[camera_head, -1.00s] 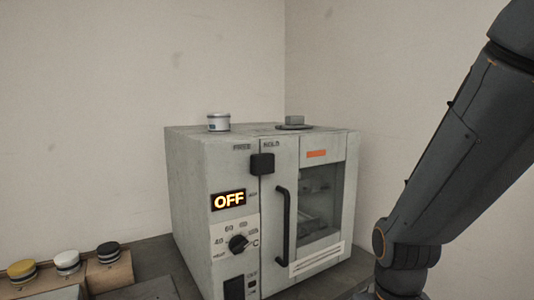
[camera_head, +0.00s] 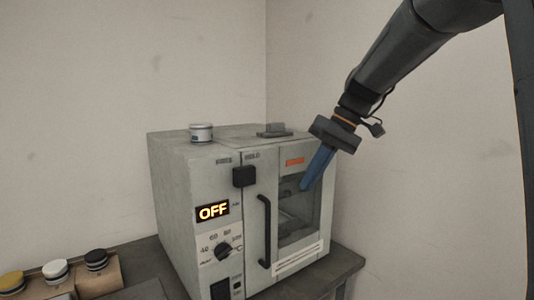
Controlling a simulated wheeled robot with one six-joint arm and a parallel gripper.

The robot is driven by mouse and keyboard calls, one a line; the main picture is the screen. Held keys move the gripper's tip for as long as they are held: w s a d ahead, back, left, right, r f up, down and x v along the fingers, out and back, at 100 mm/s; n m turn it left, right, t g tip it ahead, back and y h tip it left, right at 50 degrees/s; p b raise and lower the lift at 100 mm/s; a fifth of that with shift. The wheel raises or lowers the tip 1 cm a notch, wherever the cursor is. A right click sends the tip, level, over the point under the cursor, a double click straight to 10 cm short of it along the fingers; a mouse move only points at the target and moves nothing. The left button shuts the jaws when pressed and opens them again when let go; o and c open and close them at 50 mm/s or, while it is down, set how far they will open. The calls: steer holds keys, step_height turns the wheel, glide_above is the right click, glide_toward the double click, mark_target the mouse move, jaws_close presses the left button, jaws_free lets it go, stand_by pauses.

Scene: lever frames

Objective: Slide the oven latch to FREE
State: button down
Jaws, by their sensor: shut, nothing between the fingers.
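The oven (camera_head: 180,195) is a grey box on a dark bench, with its front facing me. The oven latch (camera_head: 244,176) is a black block high on the front, across the seam between control panel and door. It sits under the HOLD label (camera_head: 252,156), right of the FREE label (camera_head: 223,160). My gripper (camera_head: 306,185) has blue fingers, shut and empty. It points down in front of the door window, right of the latch and apart from it in the picture.
A black vertical door handle (camera_head: 264,230) stands out below the latch. The display (camera_head: 212,211) reads OFF above a black dial (camera_head: 223,250). A white tin (camera_head: 201,132) and a small grey object (camera_head: 273,129) sit on top. Several capped jars (camera_head: 55,270) stand at lower left.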

mark_target(267, 165)
step_height(267, 165, up, 11)
steer(key=w+a+n+y+p, duration=0.1)
steer(key=w+n, duration=0.1)
steer(key=n, duration=0.1)
steer(key=shift+w+a+y, duration=0.25)
steer(key=shift+w+y, duration=0.15)
steer(key=p+x, duration=0.1)
steer(key=x, duration=0.2)
steer(key=s+a+p+x, duration=0.1)
steer(key=p+x, duration=0.1)
steer(key=x, duration=0.2)
steer(key=r+p+x, duration=0.1)
steer(key=x, duration=0.3)
steer(key=shift+s+a+r, duration=0.1)
steer(key=shift+s+a, duration=0.2)
steer(key=shift+a, duration=0.05)
steer(key=shift+s+a+p, duration=0.25)
steer(key=shift+a+p, duration=0.2)
steer(key=shift+a, duration=0.05)
